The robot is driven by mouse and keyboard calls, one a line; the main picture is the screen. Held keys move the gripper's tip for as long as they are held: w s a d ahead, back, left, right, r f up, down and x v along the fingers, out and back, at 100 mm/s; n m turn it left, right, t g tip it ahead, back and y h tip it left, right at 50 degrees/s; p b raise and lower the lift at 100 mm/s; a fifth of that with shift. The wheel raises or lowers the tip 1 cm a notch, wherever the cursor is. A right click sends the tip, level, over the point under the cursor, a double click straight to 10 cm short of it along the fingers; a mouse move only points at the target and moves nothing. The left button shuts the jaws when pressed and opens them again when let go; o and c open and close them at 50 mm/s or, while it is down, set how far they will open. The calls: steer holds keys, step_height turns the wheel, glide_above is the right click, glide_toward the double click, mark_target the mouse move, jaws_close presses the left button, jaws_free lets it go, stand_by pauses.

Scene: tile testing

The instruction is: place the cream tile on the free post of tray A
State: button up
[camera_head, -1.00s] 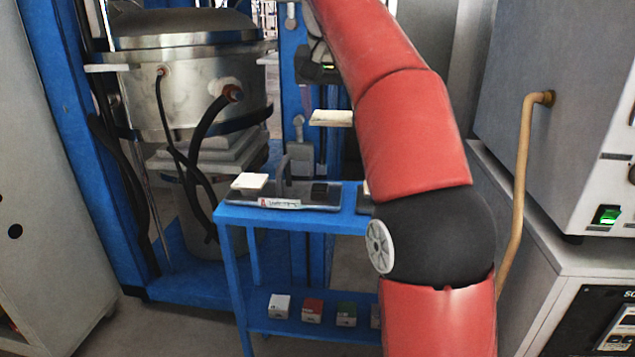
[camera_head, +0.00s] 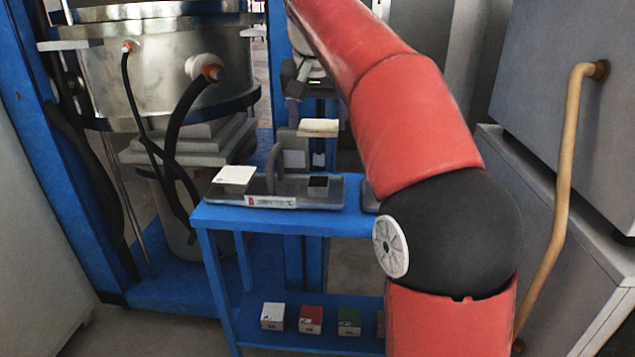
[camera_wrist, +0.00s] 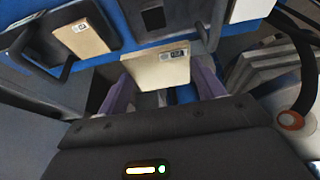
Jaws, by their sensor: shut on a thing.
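My gripper (camera_wrist: 163,84) is shut on the cream tile (camera_wrist: 158,69), held between its purple fingers. In the head view the cream tile (camera_head: 318,127) hangs roughly level, above and apart from the dark tray (camera_head: 300,192). This tray has a white tile (camera_head: 234,175) at its left end, an upright handle in the middle and a bare dark post (camera_head: 318,182) at its right. The post also shows in the wrist view (camera_wrist: 153,17), beyond the held tile. The tray's front label (camera_head: 270,201) is too small to read.
The tray stands on a blue cart (camera_head: 225,217). A second tray beside it holds a beige tile (camera_wrist: 80,37) and is mostly behind my arm in the head view. Small coloured boxes (camera_head: 311,320) sit on the lower shelf. A steel vessel (camera_head: 165,65) stands behind left.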

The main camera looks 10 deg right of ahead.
mark_target(319, 180)
step_height(319, 180, down, 11)
steer(key=b, duration=0.3)
steer(key=shift+r, duration=0.2)
steer(key=shift+f, duration=0.2)
steer(key=o, duration=1)
steer(key=shift+r, duration=0.1)
steer(key=shift+s+r, duration=0.15)
steer(key=shift+r, duration=0.4)
steer(key=p+v, duration=0.3)
steer(key=v, duration=0.8)
steer(key=shift+s+a, duration=0.1)
steer(key=shift+s, duration=0.05)
